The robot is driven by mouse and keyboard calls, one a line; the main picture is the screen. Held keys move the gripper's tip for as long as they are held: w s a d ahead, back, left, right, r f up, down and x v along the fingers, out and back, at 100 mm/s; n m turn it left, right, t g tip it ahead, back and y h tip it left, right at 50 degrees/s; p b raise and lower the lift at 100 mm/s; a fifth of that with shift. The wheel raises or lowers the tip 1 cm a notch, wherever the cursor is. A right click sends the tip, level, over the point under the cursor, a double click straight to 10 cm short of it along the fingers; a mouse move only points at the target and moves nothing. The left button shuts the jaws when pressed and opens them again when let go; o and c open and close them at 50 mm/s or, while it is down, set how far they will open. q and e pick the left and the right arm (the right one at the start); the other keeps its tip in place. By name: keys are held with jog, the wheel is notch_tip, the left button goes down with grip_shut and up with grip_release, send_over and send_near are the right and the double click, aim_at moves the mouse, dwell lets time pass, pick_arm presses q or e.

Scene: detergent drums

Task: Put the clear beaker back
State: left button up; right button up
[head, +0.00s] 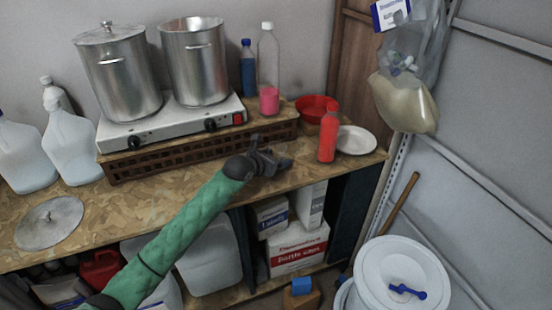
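I cannot make out a clear beaker anywhere in the head view. My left gripper (272,155), dark grey on a green-sleeved arm, is over the front part of the wood-chip counter (150,200), in front of the brown slatted crate (160,161). Its fingers look spread apart, and I see nothing between them. It is left of a red bottle (328,137) and a white plate (356,140). My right gripper is not in view.
Two steel pots (120,82) stand on a white hot plate (172,124) on the crate. White jugs (70,145) and a round lid (49,222) are left. A white bucket (400,268) stands lower right.

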pick_arm(q)
jog(key=shift+o, duration=0.9)
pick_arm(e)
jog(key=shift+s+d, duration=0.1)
pick_arm(q)
jog(key=shift+r, duration=0.1)
jog(key=shift+s+a, duration=0.2)
jog(key=shift+s, duration=0.05)
jog(key=shift+b+v, duration=0.6)
jog(key=shift+v, duration=0.4)
jog(key=b+v, duration=0.2)
jog(key=v, duration=0.6)
jog(key=shift+r+b, duration=0.1)
jog(key=shift+b, duration=0.25)
jog(key=shift+s+a+r, duration=0.3)
jog(key=shift+s+r, duration=0.1)
jog(key=shift+s, duration=0.1)
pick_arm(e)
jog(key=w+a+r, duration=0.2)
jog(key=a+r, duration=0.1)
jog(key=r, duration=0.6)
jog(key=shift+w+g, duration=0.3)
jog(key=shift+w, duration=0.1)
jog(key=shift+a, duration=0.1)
